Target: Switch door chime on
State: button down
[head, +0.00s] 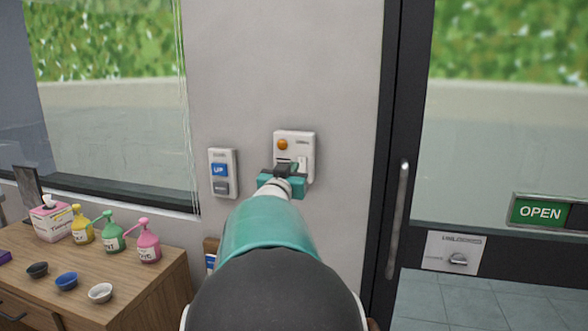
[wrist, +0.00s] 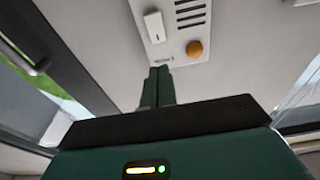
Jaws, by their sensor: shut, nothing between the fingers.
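The door chime panel (head: 300,142) is a white box on the wall left of the door, with an orange round lamp or button (head: 282,144). Its lower part is hidden behind my gripper (head: 286,170) in the head view. The wrist view shows the panel (wrist: 174,22) closer, with a white rocker switch (wrist: 154,26), dark slots and the orange round part (wrist: 194,48). My gripper (wrist: 160,70) is shut and empty, its fingertips close to the panel's edge by a small label, apart from the switch. I cannot tell whether the fingertips touch the panel.
A second wall plate with a blue UP button (head: 220,170) is left of the chime panel. The glass door has a vertical handle (head: 398,215) and an OPEN sign (head: 540,211). A wooden counter (head: 130,285) with pump bottles, bowls and a tissue box is at lower left.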

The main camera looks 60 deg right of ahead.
jog(key=s+a+r, duration=0.1)
jog(key=a, duration=0.5)
jog(key=shift+a, duration=0.3)
jog(key=w+a+f+n+t+y, duration=0.3)
jog(key=w+a+n+t+y, duration=0.5)
jog(key=w+a, duration=0.5)
jog(key=w+a+f+n+t+y, duration=0.1)
jog(key=a+f+n+y, duration=0.15)
jog(key=a, duration=0.55)
jog(key=w+a+f+n+t+y, duration=0.1)
jog(key=w+a+f+y, duration=0.2)
jog(key=a, duration=0.6)
jog(key=s+a+f+n+g+y, duration=0.2)
jog(key=s+a+f, duration=0.4)
jog(key=a, duration=0.3)
jog(key=s+a+f+n+g+y, duration=0.2)
jog(key=s+a+f+g+y, duration=0.2)
jog(key=s+a, duration=0.5)
jog(key=shift+s+a+f+n+g, duration=0.25)
jog(key=shift+a+f+n+g, duration=0.15)
jog(key=shift+f+g, duration=0.4)
